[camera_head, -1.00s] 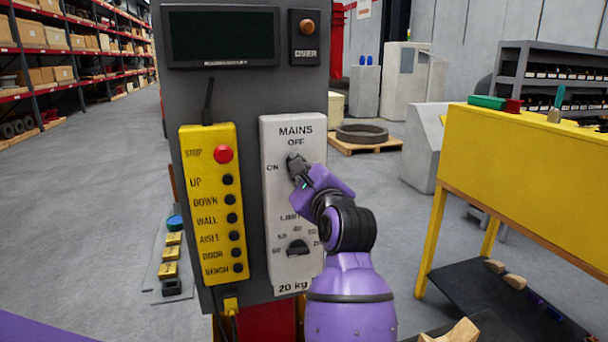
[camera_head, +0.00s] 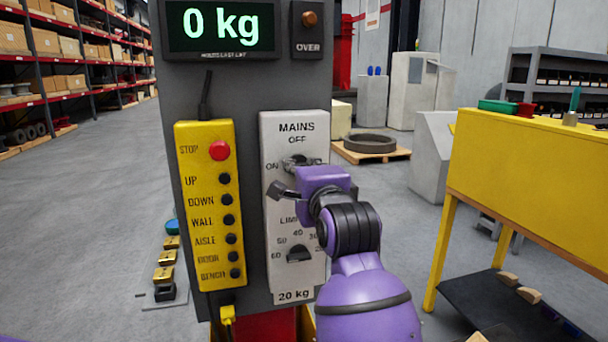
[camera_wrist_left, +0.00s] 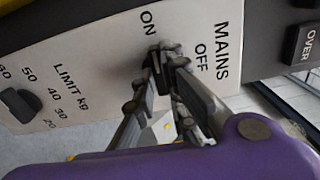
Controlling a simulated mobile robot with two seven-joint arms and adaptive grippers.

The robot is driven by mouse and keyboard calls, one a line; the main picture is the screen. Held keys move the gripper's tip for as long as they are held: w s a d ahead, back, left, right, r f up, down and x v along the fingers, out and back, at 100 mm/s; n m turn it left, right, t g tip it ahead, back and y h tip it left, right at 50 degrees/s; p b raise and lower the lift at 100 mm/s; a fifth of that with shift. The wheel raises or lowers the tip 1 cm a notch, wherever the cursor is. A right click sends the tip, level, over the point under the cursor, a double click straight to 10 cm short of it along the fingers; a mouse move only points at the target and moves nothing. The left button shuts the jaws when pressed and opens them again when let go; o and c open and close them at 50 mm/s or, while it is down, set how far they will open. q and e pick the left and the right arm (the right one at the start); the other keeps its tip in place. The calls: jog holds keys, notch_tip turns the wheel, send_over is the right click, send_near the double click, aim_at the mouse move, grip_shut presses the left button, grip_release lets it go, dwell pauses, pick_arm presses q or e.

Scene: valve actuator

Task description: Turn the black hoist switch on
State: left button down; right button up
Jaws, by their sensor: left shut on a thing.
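The black MAINS switch (camera_head: 296,162) sits on the grey panel (camera_head: 315,265) between its ON and OFF labels. My left gripper (camera_head: 297,178) is at this switch, its fingers on either side of it. In the left wrist view the fingers (camera_wrist_left: 157,79) close around the black knob (camera_wrist_left: 158,68), near the ON label. The gripper and purple wrist partly cover the switch, so its exact angle is hard to tell. The display (camera_head: 221,26) above is lit and reads 0 kg. My right gripper is not in view.
A yellow button pendant (camera_head: 208,205) with a red STOP button (camera_head: 219,151) hangs to the left of the panel. The black LIMIT knob (camera_head: 300,254) is just below my gripper. A yellow workbench (camera_head: 530,170) stands at the right. Open floor lies at the left.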

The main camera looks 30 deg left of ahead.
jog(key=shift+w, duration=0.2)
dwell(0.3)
pick_arm(q)
jog(key=c, duration=1.8)
grip_release()
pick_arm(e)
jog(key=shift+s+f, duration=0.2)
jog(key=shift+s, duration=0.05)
pick_arm(q)
jog(key=shift+r, duration=0.1)
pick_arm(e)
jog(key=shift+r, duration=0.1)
